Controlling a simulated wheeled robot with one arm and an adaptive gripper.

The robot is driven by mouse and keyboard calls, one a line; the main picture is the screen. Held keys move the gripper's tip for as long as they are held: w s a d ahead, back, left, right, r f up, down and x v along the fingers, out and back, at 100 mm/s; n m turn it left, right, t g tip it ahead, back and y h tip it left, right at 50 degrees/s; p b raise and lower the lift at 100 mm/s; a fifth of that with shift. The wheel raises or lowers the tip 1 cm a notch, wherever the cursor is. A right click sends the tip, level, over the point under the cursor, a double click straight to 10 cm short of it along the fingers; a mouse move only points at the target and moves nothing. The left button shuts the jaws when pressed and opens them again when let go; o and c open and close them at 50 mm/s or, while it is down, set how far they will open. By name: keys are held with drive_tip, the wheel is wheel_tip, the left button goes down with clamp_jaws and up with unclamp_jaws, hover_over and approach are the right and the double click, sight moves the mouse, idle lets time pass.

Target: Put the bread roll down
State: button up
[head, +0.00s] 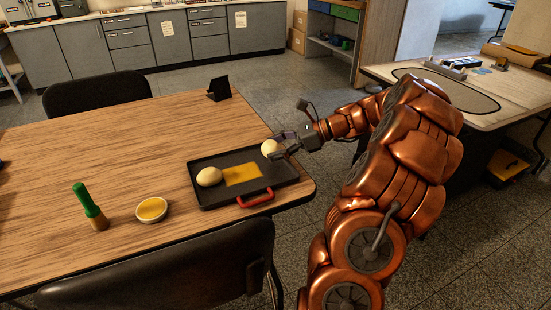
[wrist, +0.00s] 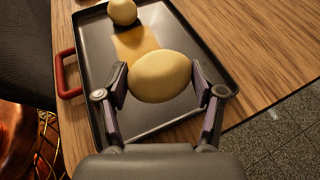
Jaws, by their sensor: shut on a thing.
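My gripper (head: 283,145) is over the right end of a dark tray (head: 212,193) on the wooden table. It is shut on a pale bread roll (head: 269,147), with a finger at each side of the roll (wrist: 160,76) in the wrist view. Whether this roll touches the tray is hard to tell. Another bread roll (head: 209,177) sits at the tray's left end, and it shows at the top of the wrist view (wrist: 122,11). A flat yellow patch (head: 243,174) lies on the tray between the two rolls.
The tray has a red handle (head: 256,198) on its near side. A small bowl of yellow contents (head: 152,209) and a green-handled brush (head: 88,205) stand left of it. A black stand (head: 219,89) is behind. The table's right edge is close to the tray.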

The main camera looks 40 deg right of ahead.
sight(276, 164)
drive_tip(key=shift+f+b, duration=0.45)
drive_tip(key=shift+f, duration=1.25)
drive_tip(key=o, duration=0.9)
drive_tip(key=shift+f, duration=0.15)
drive_tip(key=shift+c, duration=0.2)
drive_tip(key=shift+s+d+r, duration=0.2)
drive_tip(key=shift+d+r, duration=0.1)
drive_tip(key=p+v, duration=0.1)
drive_tip(key=v, duration=1)
drive_tip(key=shift+p, duration=0.35)
drive_tip(key=shift+s+d, duration=0.1)
drive_tip(key=shift+s, duration=0.1)
